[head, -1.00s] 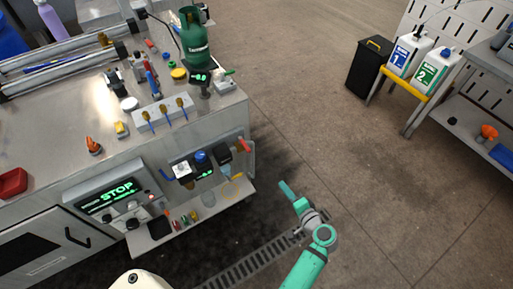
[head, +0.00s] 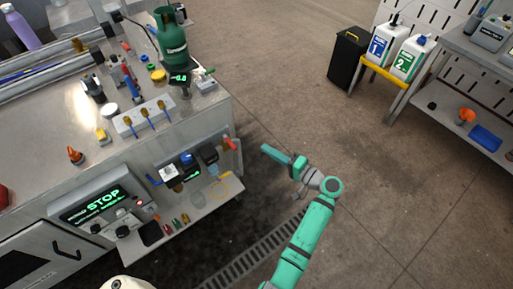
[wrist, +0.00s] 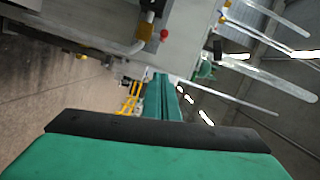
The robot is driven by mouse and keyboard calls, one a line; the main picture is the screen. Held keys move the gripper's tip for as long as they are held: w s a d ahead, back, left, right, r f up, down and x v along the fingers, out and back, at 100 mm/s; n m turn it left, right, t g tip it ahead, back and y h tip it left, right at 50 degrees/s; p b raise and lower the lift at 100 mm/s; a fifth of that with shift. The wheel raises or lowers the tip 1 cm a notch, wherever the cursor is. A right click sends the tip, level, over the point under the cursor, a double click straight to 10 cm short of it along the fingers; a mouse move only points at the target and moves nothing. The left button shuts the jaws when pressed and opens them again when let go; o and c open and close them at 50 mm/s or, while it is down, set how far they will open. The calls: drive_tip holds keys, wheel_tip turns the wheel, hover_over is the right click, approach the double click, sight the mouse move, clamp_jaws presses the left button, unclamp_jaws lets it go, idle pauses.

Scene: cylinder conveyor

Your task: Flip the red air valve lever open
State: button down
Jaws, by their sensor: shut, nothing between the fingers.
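The red air valve lever (head: 231,144) sticks out at the right end of the air-unit row on the bench's side, in the head view. My green gripper (head: 266,150) is shut and empty, a short gap to the right of the lever in the picture. In the wrist view the closed fingers (wrist: 163,82) point away from the camera towards the bench edge. A small red part (wrist: 164,34) shows above them there; I cannot tell whether it is the lever.
The steel bench (head: 50,135) fills the left, with a green gas bottle (head: 172,38) near its corner. A low shelf (head: 200,208) juts out below the air units. The floor right of my arm is clear. A black bin (head: 348,58) stands farther back.

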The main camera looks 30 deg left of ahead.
sight(230, 144)
drive_tip(key=s+a+f, duration=0.1)
drive_tip(key=s+a, duration=0.1)
drive_tip(key=a, duration=0.8)
drive_tip(key=shift+s+a, duration=0.15)
drive_tip(key=shift+a, duration=0.1)
drive_tip(key=shift+f, duration=0.15)
